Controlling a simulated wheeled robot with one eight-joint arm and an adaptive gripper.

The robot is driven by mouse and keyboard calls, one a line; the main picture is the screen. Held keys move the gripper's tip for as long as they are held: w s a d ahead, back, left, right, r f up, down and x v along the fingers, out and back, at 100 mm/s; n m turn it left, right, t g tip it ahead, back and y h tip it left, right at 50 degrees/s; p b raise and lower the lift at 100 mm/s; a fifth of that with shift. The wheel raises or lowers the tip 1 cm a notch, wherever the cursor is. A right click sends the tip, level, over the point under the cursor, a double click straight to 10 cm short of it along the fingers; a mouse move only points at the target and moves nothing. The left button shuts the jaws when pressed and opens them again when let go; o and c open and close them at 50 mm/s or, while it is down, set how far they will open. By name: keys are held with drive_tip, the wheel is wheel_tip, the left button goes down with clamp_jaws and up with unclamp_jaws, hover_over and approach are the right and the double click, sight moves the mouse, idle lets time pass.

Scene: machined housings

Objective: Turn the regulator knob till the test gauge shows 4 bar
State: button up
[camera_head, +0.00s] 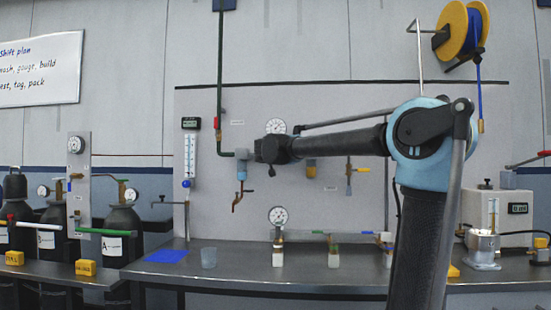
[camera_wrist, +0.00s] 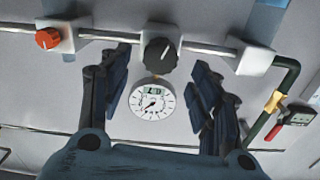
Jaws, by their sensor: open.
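The black regulator knob (camera_wrist: 160,55) has a white pointer mark and sits on a white block on a pipe. A round dial gauge (camera_wrist: 152,100) with a small digital window is beside it; its reading is too small to be sure of. My gripper (camera_wrist: 159,62) is open, its fingers on either side of the knob with gaps showing. In the head view my gripper (camera_head: 262,150) is at the panel and hides the knob. The upper gauge (camera_head: 275,126) shows just above it. A lower gauge (camera_head: 278,216) stands near the bench; which is the test gauge I cannot tell.
An orange-red knob (camera_wrist: 48,38) is on the same pipe. The bench (camera_head: 230,273) holds a clear cup (camera_head: 208,258) and a blue mat (camera_head: 167,256).

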drive_tip(key=shift+w+d, duration=0.15)
drive_tip(key=shift+w, duration=3.35)
drive_tip(key=shift+c, duration=0.6)
drive_tip(key=c, duration=1)
